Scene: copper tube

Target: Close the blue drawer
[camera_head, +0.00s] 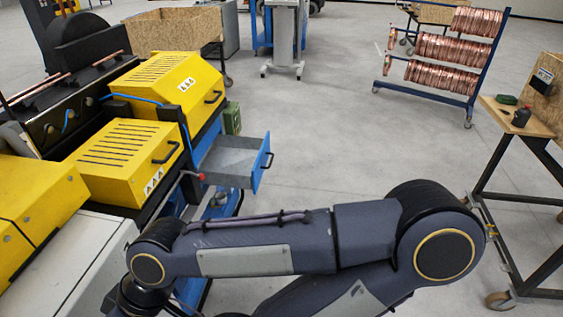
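The blue drawer (262,163) is left of centre, pulled out to the right from the machine under the yellow covers. Its grey inside shows and looks empty, and a dark handle is on its blue front. One of my arms crosses the lower part of the view, with its elbow at the right and its wrist at the lower left. That arm is in front of and below the drawer in the picture and appears apart from it. Neither gripper shows; the wrist end runs out of the bottom edge.
Yellow machine covers (128,158) with black handles stand left of the drawer. A black-framed workbench (527,122) is at the right. A blue rack with copper coils (440,48) stands at the back right. The grey floor (330,130) right of the drawer is clear.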

